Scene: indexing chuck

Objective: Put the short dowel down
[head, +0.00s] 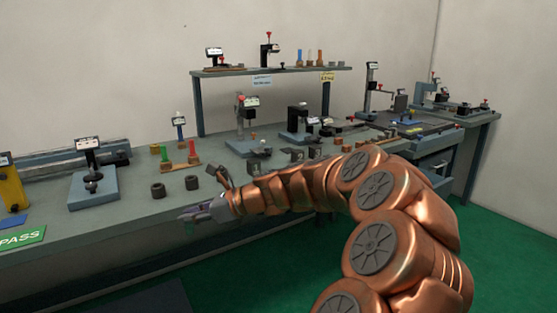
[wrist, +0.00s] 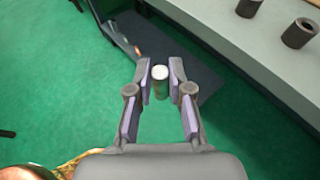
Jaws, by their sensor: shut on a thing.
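My gripper (head: 192,213) is in front of the bench's front edge in the head view. In the wrist view, my gripper (wrist: 161,70) is shut on the short dowel (wrist: 160,74), a small cylinder with a pale round top and a greyish-green side, held between the two fingertips. Green floor shows beneath it. The dowel cannot be made out clearly in the head view.
The grey bench (head: 120,225) has free room along its front. Two dark hollow cylinders (head: 158,190) (head: 191,182) stand there; one also shows in the wrist view (wrist: 300,33). A gauge stand (head: 92,185), a peg rack (head: 180,163) and a green PASS mat (head: 22,238) are nearby.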

